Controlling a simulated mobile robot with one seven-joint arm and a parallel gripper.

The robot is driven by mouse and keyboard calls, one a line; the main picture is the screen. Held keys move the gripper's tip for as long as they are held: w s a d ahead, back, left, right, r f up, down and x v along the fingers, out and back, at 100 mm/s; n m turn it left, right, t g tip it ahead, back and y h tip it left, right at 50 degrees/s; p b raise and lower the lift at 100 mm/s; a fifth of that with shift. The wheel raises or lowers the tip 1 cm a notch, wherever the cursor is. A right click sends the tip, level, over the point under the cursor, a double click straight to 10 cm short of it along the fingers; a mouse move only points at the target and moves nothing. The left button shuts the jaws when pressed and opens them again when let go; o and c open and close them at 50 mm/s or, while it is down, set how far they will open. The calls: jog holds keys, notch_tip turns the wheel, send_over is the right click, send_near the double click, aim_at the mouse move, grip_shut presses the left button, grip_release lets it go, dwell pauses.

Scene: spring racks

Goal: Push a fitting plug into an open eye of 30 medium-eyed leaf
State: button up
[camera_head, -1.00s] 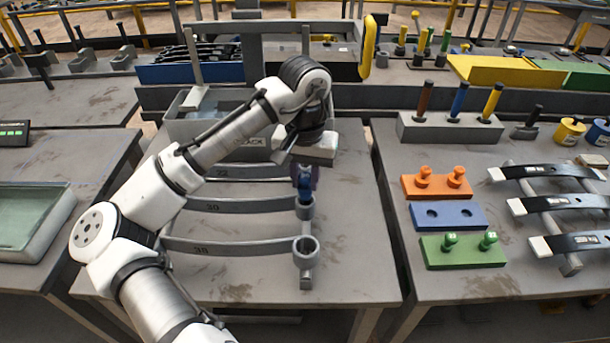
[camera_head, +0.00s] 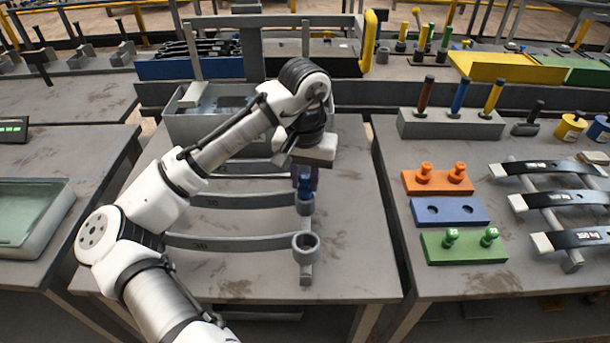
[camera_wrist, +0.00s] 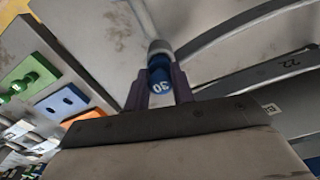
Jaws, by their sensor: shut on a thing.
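My gripper (camera_head: 305,186) is shut on a blue plug (camera_wrist: 160,82), whose top reads 30 in the wrist view. The plug is upright between the purple fingers (camera_wrist: 163,96). Leaf 30 (camera_head: 240,202) is a dark grey curved strip, the middle of three on the table. Its round eye (camera_head: 305,206) is directly under the plug, and the plug's lower end is at its mouth. How far it is inside is hidden. The eye also shows just beyond the plug in the wrist view (camera_wrist: 159,48).
Nearer, leaf 38 (camera_head: 235,244) has an open, empty eye (camera_head: 305,243). Leaf 22 (camera_wrist: 270,73) lies behind. On the right table stand an orange block (camera_head: 437,184) with two plugs, a blue block (camera_head: 448,212) with two empty holes, and a green block (camera_head: 463,248) with two plugs.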

jog(key=shift+f, duration=0.65)
jog(key=o, duration=0.9)
jog(key=shift+o, duration=0.5)
jog(key=o, duration=0.4)
jog(key=shift+r, duration=0.1)
jog(key=shift+r+p, duration=2.85)
jog(key=shift+r, duration=0.65)
